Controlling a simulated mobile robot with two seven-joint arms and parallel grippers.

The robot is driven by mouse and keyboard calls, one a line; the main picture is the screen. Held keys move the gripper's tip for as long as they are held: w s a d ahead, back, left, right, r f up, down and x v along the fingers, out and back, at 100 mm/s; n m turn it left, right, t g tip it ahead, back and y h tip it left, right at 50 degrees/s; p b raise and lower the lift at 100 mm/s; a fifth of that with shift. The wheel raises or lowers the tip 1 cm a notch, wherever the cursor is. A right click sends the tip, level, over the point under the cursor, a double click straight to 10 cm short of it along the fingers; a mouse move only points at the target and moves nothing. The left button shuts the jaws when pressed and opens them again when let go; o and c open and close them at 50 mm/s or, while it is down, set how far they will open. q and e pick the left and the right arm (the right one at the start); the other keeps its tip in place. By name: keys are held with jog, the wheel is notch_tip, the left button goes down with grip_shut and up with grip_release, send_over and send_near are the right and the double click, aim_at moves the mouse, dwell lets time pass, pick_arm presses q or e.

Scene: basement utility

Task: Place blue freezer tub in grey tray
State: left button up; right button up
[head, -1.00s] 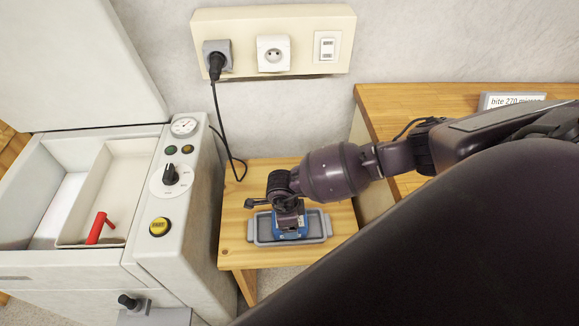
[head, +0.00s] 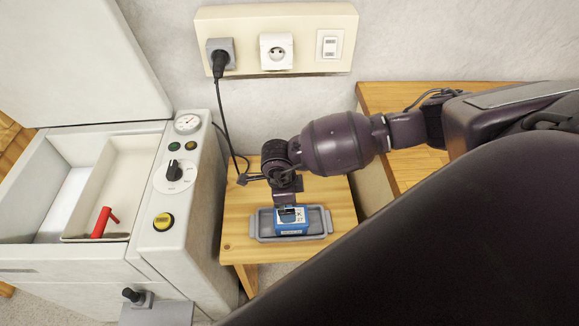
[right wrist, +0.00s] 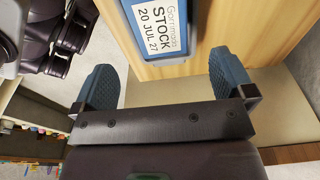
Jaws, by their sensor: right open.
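The blue freezer tub (head: 291,229) sits in the grey tray (head: 262,228) on a small wooden table. In the right wrist view the tub (right wrist: 190,42) shows at the top with a white label reading STOCK 20 JUL 27. My right gripper (head: 287,208) is at the tub's back side in the head view and hides part of it. In the right wrist view my right gripper (right wrist: 162,82) has its two blue-padded fingers wide apart, with nothing between them and the tub beyond the tips. My left gripper is not in view.
A white chest freezer (head: 195,215) with a raised lid stands left of the table, a red-handled item (head: 103,222) inside. A black cord (head: 224,120) hangs from the wall socket. A higher wooden surface (head: 410,165) is at right.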

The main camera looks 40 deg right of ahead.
jog(key=shift+w+a+r, duration=0.1)
jog(key=shift+a+r, duration=0.05)
jog(key=shift+r, duration=1.35)
